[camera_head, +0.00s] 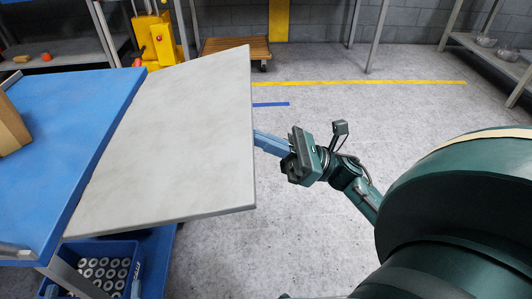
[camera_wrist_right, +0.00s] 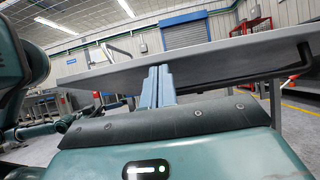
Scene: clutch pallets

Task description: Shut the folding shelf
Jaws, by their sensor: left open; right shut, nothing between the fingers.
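The folding shelf is a grey panel (camera_head: 175,140) joined along the side of a blue worktop (camera_head: 75,115). It stands out from the worktop, roughly level. In the right wrist view the panel (camera_wrist_right: 215,58) crosses above, its underside visible. My right gripper (camera_head: 258,138) is at the panel's outer edge, its blue fingers together and empty. In the right wrist view the fingers (camera_wrist_right: 158,72) reach up to the panel's near edge; I cannot tell whether they touch it. In the head view the panel's edge meets the fingertips.
A blue crate of ring-shaped parts (camera_head: 105,270) stands below the panel. A wooden pallet trolley (camera_head: 235,47) and a yellow machine (camera_head: 155,40) stand behind. A dark bracket (camera_wrist_right: 285,65) runs under the panel. The floor to the right of the panel is clear.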

